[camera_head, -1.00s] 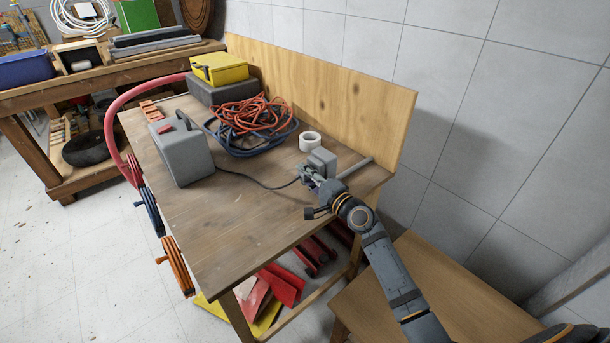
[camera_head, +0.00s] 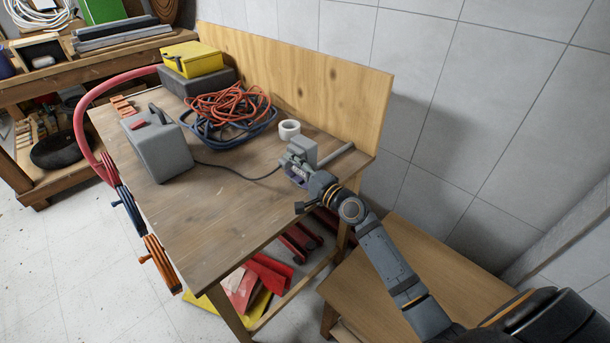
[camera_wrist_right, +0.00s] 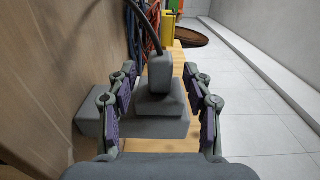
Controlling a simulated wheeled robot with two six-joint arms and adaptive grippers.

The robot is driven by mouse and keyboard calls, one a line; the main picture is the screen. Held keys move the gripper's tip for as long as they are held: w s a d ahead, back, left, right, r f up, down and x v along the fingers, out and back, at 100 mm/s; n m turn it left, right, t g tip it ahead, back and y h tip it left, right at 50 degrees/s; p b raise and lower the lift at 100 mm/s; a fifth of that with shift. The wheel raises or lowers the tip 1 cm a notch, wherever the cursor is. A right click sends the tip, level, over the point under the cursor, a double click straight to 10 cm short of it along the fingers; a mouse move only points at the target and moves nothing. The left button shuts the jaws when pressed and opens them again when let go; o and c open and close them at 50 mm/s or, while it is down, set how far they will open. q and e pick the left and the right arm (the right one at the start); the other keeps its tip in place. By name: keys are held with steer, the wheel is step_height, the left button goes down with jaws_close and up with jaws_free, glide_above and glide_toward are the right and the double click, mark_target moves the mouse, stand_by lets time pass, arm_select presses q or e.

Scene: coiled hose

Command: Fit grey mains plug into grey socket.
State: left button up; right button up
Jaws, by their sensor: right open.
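The grey socket (camera_head: 303,150) is a box on the right part of the wooden table. In the right wrist view, the stepped grey socket (camera_wrist_right: 152,126) lies ahead of my fingers. The grey mains plug (camera_wrist_right: 160,74) stands against the socket's stepped face, in line with it, its dark cable rising away. I see no gap between them, but how deep it sits is hidden. My right gripper (camera_head: 292,170) is beside the socket; its fingers (camera_wrist_right: 161,100) are open, one on each side of the plug and apart from it. In the head view the gripper mostly hides the plug. My left gripper is out of view.
The cable (camera_head: 235,175) runs across the table to a grey case (camera_head: 160,150). A wooden backboard (camera_head: 330,85) rises behind. The table's front is clear.

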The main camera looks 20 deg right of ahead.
steer(key=v, duration=0.9)
steer(key=shift+s, duration=0.15)
